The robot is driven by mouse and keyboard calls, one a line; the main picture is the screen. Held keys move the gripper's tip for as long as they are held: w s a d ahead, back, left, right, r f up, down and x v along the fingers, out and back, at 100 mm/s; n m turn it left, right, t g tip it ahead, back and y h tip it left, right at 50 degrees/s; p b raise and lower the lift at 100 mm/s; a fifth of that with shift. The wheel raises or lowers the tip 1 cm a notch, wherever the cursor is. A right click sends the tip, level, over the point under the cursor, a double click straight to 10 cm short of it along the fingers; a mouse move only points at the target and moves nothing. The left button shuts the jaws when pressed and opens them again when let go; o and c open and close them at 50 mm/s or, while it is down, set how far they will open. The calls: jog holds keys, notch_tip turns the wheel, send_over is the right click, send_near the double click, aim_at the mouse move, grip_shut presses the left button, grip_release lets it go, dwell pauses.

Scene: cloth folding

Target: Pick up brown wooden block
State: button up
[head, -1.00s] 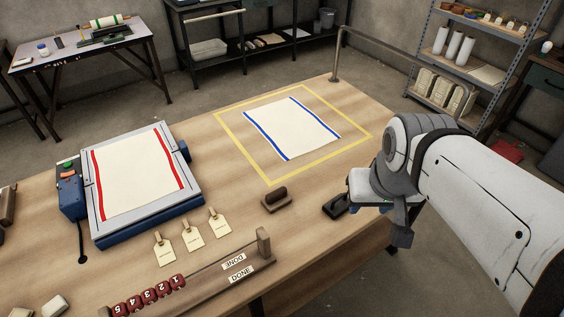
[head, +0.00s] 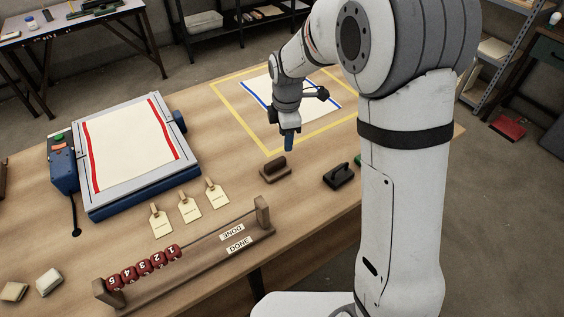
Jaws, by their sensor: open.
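The brown wooden block (head: 275,169) lies on the wooden table, a flat base with a raised handle on top. My gripper (head: 289,146) points down just above and slightly right of the block in the picture, apart from it as far as I can see. Its blue fingertips show nearly edge-on, and nothing is seen between them. The block is fully in view.
A black-handled block (head: 340,174) stands right of the brown block. Behind is a cream cloth (head: 257,90) with blue edges inside a yellow outline (head: 223,97), partly hidden by my arm. Paper tags (head: 190,208) and a bead rack (head: 187,263) lie in front.

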aim_at(275, 161)
jog(key=w+a+f+n, duration=0.1)
jog(key=f, duration=0.1)
jog(key=w+a+f+n, duration=0.1)
jog(key=f, duration=0.1)
jog(key=w+a+f+n, duration=0.1)
jog(key=f+n, duration=0.1)
jog(key=f, duration=0.1)
jog(key=shift+a+g, duration=0.3)
jog(key=shift+a, duration=0.1)
jog(key=f, duration=0.5)
jog(key=f+p, duration=0.1)
jog(key=f, duration=0.1)
jog(key=shift+d+f, duration=0.35)
grip_shut()
